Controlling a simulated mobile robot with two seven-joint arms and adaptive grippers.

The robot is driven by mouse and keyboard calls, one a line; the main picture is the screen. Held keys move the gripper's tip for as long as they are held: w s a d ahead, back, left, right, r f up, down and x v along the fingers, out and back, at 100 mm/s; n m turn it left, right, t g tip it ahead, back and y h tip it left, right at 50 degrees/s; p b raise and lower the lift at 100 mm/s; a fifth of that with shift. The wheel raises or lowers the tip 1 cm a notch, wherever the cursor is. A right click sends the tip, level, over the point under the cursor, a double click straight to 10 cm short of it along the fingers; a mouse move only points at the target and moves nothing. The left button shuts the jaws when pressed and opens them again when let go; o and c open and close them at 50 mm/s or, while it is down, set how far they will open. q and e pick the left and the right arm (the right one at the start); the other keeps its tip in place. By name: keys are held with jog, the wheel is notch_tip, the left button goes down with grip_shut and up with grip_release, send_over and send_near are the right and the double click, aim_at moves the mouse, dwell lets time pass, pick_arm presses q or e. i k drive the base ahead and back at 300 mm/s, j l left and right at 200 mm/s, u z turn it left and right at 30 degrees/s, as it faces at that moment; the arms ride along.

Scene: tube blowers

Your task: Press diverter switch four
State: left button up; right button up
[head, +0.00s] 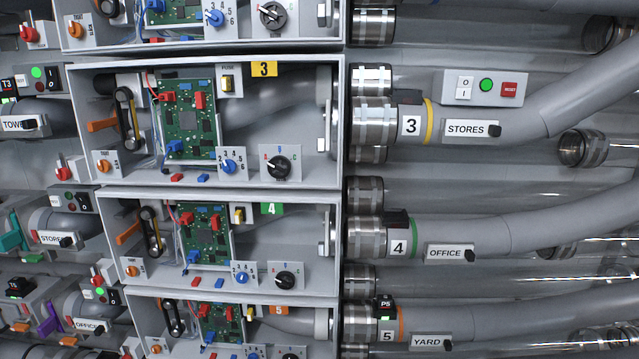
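Bay four (312,196) is an open grey box in the middle of the head view, marked by a green 4 tag (271,209). Inside it are a black rotary knob (286,281), a blue numbered dial (242,277), an orange knob (131,270) and a yellow fuse (239,215). An OFFICE plate (445,253) with a black toggle sits on the tube beyond. No part is marked as a diverter switch. Neither gripper is in view.
Bay three (262,69) is above and bay five (282,310) below, with similar parts. A panel with a green button and red reset button (509,89) is at upper right. Grey tubes (570,110) fill the right side. More units crowd the left edge.

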aim_at(84, 202)
jog(key=u, duration=1.3)
